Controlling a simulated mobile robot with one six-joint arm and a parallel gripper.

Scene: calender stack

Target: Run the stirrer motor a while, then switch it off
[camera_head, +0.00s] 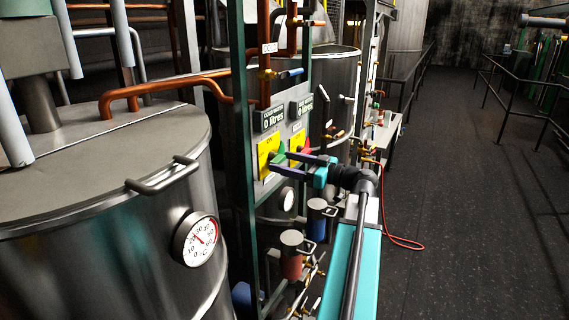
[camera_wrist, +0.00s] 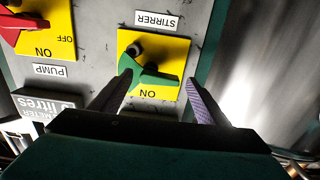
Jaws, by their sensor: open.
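The stirrer switch is a yellow plate (camera_wrist: 176,52) labelled STIRRER, with a green lever (camera_wrist: 152,82) on a dark knob; the wrist view is upside down. The lever points toward the ON mark; no OFF mark shows on this plate. My gripper (camera_wrist: 158,77) is open in front of it, its fingers on either side of the lever. The left finger's tip is close to the lever's end; I cannot tell whether they touch. In the head view, my gripper (camera_head: 290,160) reaches across the panel, and the stirrer's yellow plate (camera_head: 265,160) is partly covered.
The pump switch (camera_wrist: 42,28), with a red lever, sits beside the stirrer switch. A litres display (camera_wrist: 48,103) is below it in the wrist view. A steel tank (camera_head: 100,265) with a dial thermometer (camera_head: 195,240) stands at the left. The floor (camera_head: 450,200) at right is clear.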

